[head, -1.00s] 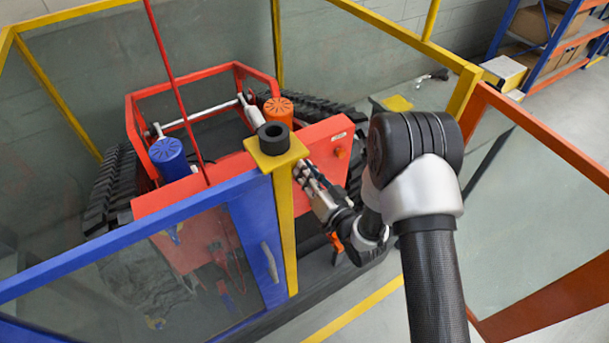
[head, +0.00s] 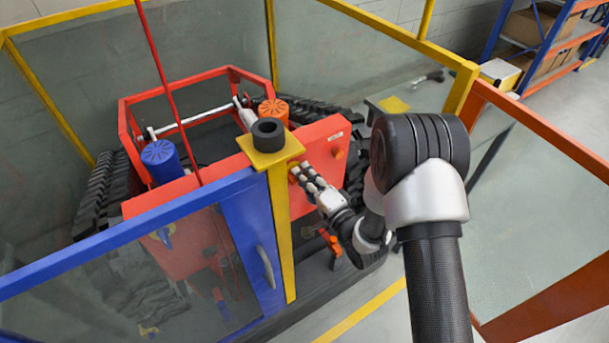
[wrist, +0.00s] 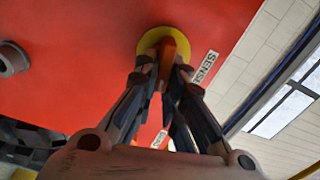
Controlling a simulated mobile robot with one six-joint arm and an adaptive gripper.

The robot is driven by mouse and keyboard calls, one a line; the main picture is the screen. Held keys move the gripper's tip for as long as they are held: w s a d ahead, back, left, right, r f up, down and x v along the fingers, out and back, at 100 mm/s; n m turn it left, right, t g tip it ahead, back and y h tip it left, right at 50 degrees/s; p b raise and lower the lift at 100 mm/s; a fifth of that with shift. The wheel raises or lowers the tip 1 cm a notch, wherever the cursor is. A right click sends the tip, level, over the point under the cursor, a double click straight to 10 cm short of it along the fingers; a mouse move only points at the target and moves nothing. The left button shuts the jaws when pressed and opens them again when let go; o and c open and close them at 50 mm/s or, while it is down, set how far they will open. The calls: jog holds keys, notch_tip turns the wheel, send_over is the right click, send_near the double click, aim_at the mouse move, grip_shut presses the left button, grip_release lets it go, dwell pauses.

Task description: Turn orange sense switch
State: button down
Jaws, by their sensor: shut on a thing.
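The orange sense switch (wrist: 171,50) is a small upright handle on a round yellow disc (wrist: 150,42), set in the red panel (wrist: 85,45). A white label reading SENSE (wrist: 204,67) sits beside it in the wrist view. My gripper (wrist: 169,72) is shut on the switch handle, with one finger on each side. In the head view my gripper (head: 298,174) is at the front face of the red panel (head: 325,140), just right of the yellow post. There its fingertips hide most of the switch.
The yellow post (head: 280,225) with a black ring on top stands close left of my gripper. A blue-framed door (head: 250,235) is further left. A grey bolt (wrist: 12,60) protrudes from the panel.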

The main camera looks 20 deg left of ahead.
jog(key=shift+f+m, duration=0.15)
jog(key=shift+m, duration=0.65)
jog(key=c, duration=1.7)
grip_release()
jog(key=v, duration=1.2)
